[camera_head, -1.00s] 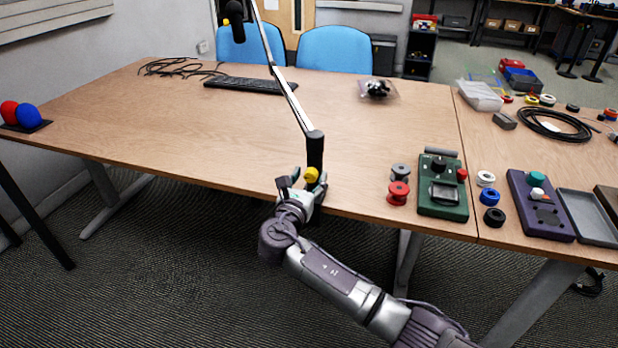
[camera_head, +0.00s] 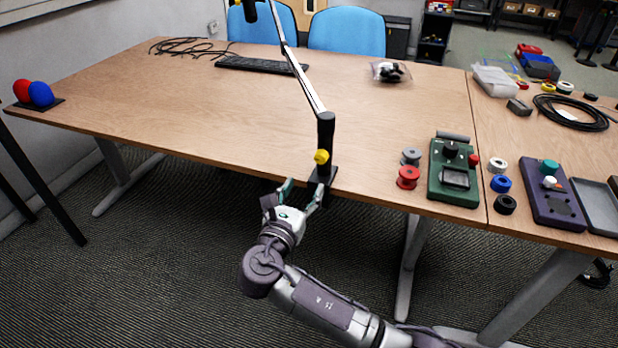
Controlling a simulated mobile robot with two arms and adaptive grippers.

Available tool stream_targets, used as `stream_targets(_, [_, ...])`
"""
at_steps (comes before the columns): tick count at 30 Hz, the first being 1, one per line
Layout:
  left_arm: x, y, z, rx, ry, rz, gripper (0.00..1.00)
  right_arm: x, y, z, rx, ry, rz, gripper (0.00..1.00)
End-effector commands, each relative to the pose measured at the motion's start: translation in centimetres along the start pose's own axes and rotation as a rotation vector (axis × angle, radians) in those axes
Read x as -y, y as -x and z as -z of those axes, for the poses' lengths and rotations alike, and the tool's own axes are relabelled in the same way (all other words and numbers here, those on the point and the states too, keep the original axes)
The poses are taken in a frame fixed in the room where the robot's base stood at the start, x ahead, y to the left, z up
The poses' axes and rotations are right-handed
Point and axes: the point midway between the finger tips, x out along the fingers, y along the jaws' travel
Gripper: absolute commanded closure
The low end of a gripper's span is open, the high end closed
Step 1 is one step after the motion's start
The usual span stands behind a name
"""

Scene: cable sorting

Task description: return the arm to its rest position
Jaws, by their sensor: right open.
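My right gripper (camera_head: 301,190) is open and empty at the front edge of the wooden table (camera_head: 200,115). Its fingers point up toward the black base of a lamp-like stand, and one finger lies close to that base; I cannot tell if they touch. My right arm comes in from the bottom of the view. My left gripper is not in view.
The stand (camera_head: 325,140) with a yellow knob rises at the front edge. Red and grey spools (camera_head: 408,178), a green meter (camera_head: 455,172) and a purple device (camera_head: 552,197) lie to the right. A keyboard (camera_head: 262,66) lies behind. Floor left of my arm is clear.

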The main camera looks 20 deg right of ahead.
Motion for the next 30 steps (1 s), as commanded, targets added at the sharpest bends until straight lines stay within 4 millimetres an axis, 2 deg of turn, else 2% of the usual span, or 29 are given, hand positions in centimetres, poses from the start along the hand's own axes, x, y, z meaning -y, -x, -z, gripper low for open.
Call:
stream_targets(4, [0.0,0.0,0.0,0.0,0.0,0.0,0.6,0.0,0.6,0.0,-0.001,-0.002,0.0,0.41])
stream_targets(16, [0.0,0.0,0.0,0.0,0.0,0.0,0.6,0.0,0.6,0.0,-0.001,-0.001,0.0,0.41])
stream_targets(19, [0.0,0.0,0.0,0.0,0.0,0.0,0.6,0.1,0.4,1.0,-0.025,-0.017,-0.004,0.41])
stream_targets(20, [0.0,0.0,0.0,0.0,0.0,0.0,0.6,0.2,0.4,1.8,-0.044,-0.028,-0.007,0.41])
stream_targets(23, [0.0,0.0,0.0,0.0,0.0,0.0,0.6,0.8,0.1,6.3,-0.155,-0.111,-0.014,0.41])
stream_targets(26, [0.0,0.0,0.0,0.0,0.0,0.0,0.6,2.1,0.3,13.2,-0.328,-0.26,0.001,0.41])
stream_targets(27, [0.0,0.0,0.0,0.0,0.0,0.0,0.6,2.9,0.7,16.2,-0.404,-0.332,0.02,0.41])
stream_targets(29, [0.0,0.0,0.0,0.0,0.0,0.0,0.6,4.2,1.7,20.7,-0.516,-0.447,0.064,0.41])
stream_targets(30, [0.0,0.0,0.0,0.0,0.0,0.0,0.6,5.2,2.5,23.5,-0.587,-0.524,0.103,0.41])
